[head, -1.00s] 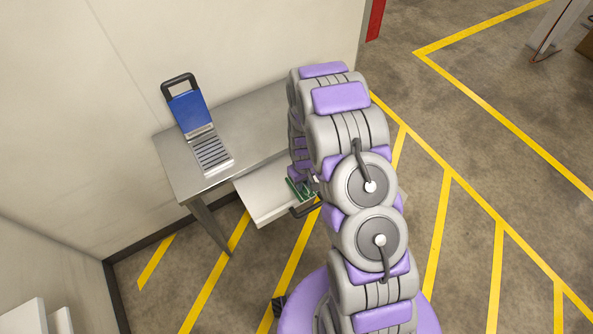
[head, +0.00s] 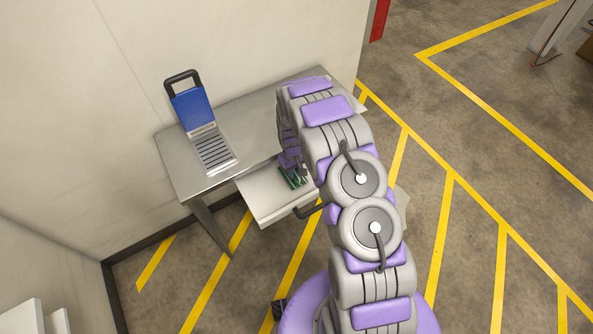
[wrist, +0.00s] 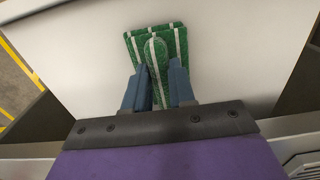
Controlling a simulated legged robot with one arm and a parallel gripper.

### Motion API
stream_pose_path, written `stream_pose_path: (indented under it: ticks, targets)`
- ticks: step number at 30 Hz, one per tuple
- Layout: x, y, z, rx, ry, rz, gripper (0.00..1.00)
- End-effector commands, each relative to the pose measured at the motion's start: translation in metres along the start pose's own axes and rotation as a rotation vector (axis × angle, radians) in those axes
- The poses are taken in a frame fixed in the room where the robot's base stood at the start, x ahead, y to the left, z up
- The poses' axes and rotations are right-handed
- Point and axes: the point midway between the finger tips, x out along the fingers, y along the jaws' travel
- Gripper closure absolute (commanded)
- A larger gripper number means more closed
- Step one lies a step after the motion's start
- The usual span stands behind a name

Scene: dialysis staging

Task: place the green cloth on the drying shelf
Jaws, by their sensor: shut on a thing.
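The green cloth (wrist: 168,36), folded and white-striped, lies over the pale drawer floor in the wrist view. My gripper (wrist: 158,72) has its two blue fingers on either side of a raised fold of the cloth and is shut on it. In the head view the cloth (head: 293,177) shows as a small green patch at the drawer's right part, partly hidden by my arm. I cannot tell if it is lifted clear of the drawer floor. I cannot make out a drying shelf for certain in either view.
The pulled-out drawer (head: 262,194) with a dark handle is under a metal table (head: 252,120). A blue-backed device (head: 190,108) with a slatted base stands on the table's left part. Walls are behind and left; the striped floor at the right is open.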

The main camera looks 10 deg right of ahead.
Motion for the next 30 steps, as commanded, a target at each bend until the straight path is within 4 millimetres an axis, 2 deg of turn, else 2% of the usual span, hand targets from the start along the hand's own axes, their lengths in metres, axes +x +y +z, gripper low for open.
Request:
stream_pose_path:
  ticks: [7, 8, 15, 25, 30]
  targets:
    - [0.000, 0.008, 0.003, 0.000, 0.003, -0.011, 1.00]
    - [0.000, 0.010, 0.003, 0.000, 0.004, -0.013, 0.73]
    - [0.000, 0.013, 0.004, 0.001, 0.005, -0.017, 0.50]
    - [-0.003, 0.002, 0.001, -0.002, 0.001, -0.002, 0.50]
    - [-0.018, 0.008, 0.002, 0.000, 0.005, -0.009, 0.50]
